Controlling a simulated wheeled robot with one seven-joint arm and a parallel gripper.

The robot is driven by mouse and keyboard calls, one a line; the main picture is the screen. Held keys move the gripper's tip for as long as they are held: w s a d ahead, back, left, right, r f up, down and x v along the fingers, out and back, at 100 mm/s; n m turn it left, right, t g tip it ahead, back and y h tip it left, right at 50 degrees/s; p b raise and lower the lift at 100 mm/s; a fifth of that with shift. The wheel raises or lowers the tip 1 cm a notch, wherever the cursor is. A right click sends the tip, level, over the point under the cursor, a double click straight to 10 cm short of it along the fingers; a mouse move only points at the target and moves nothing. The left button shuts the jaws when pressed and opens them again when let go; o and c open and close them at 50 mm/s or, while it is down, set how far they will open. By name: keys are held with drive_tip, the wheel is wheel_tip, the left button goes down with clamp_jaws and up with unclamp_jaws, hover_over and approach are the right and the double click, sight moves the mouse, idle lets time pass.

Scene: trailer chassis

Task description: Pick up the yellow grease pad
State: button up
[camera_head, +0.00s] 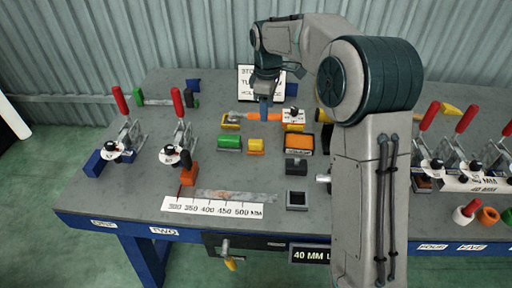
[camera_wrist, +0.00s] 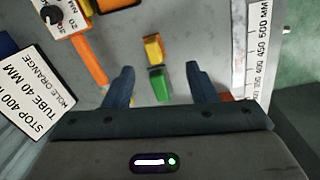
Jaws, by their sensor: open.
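A small yellow block (camera_head: 256,145), which looks like the yellow grease pad, lies on the grey bench beside a green block (camera_head: 229,142). In the wrist view the yellow block (camera_wrist: 153,49) lies beyond my fingertips, and the green block (camera_wrist: 160,84) shows between my fingers. My gripper (camera_head: 264,113) is open and empty above the bench, behind the two blocks in the head view. Its two dark blue fingers also show spread apart in the wrist view (camera_wrist: 159,72).
An orange bar (camera_wrist: 88,58) and a lettered sign (camera_wrist: 35,95) lie on the left in the wrist view. A ruler strip (camera_head: 213,207) lies near the front edge. Red-handled clamps (camera_head: 180,125) stand on both sides. An orange tray (camera_head: 300,144) stands right of the yellow block.

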drive_tip(key=n, duration=0.2)
hover_over(256, 141)
wheel_tip(256, 141, down, 4)
wheel_tip(256, 141, down, 8)
drive_tip(key=shift+w+d+f, duration=0.1)
drive_tip(key=shift+w+f, duration=0.05)
drive_tip(key=shift+f, duration=2.75)
clamp_jaws()
